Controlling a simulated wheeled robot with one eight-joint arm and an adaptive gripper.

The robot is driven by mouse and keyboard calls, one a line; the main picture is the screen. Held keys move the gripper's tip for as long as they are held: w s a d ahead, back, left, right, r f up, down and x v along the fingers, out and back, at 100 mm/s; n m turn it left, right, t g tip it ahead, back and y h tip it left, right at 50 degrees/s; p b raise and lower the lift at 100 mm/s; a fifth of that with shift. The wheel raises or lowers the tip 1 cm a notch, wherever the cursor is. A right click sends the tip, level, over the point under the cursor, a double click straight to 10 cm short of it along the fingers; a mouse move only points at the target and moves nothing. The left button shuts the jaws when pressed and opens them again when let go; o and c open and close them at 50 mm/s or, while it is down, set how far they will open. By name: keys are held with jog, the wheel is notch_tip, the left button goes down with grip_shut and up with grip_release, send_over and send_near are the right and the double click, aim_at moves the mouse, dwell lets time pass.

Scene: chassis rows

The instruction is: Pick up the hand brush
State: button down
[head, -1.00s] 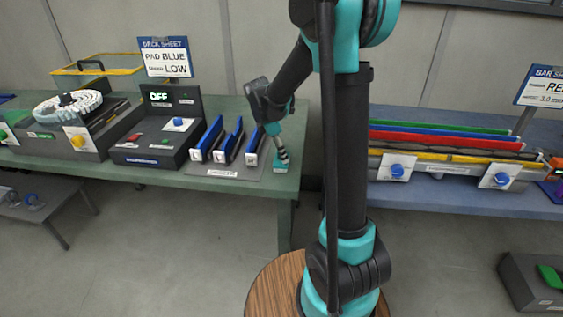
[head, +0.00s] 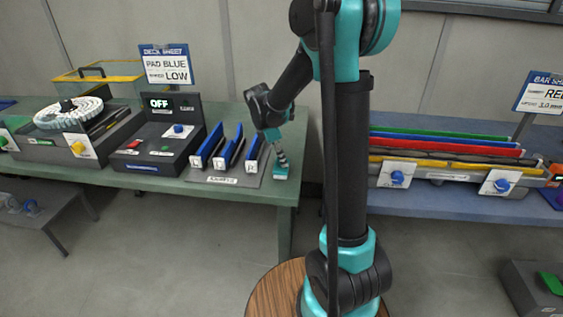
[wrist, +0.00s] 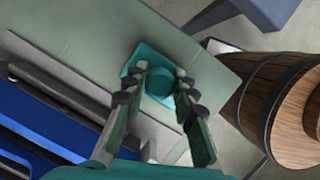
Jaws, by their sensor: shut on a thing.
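The hand brush appears to be the teal square block with a round knob (wrist: 160,84), seen from above in the wrist view. In the head view it is the small teal block (head: 281,173) near the right front corner of the green bench (head: 262,199). My gripper (wrist: 162,76) points down over it and is shut on its round knob, one finger on each side. In the head view my gripper (head: 283,160) stands directly above the block. The underside and any bristles are hidden, and I cannot tell whether it touches the bench.
A rack with blue upright pieces (head: 227,151) stands just left of my gripper. A black control box (head: 160,145) and a round-pad machine (head: 68,113) are farther left. A blue bench (head: 440,204) with long coloured bars stands right, across a gap.

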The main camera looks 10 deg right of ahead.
notch_tip(320, 180, up, 20)
jog(key=shift+f, duration=0.15)
dwell(0.4)
